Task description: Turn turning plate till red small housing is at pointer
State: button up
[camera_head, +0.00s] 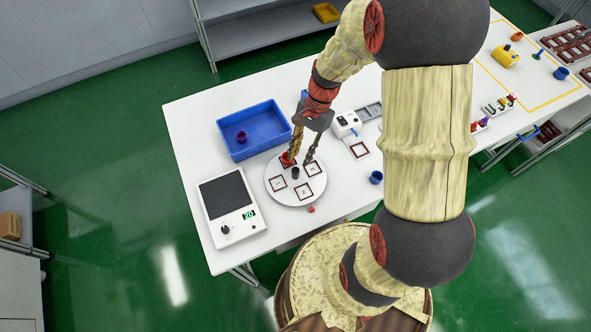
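The turning plate (311,191) is a white round disc on the table, with several red-framed, numbered squares and a small dark knob (295,173) at its middle. A small red housing (286,159) stands at the plate's far left side, partly behind a fingertip. A small red piece (311,209) lies at the plate's near edge and looks like the pointer. My gripper (299,162) points down over the far half of the plate, its two fingers apart. One fingertip is close to the red housing; I cannot tell whether they touch. Nothing shows held between the fingers.
A blue bin (253,133) with a purple cup stands behind the plate at left. A scale-like device (229,207) reading 20 is left of the plate. A white device (346,125) and a blue cup (376,177) are at right. My arm hides part of the table.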

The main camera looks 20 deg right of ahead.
aim_at(296, 170)
jog(key=b+x, duration=0.1)
jog(key=x, duration=0.6)
jog(key=shift+f+b, duration=0.15)
jog(key=shift+b, duration=0.15)
jog(key=shift+s, duration=0.1)
jog(key=shift+c, duration=0.2)
grip_shut()
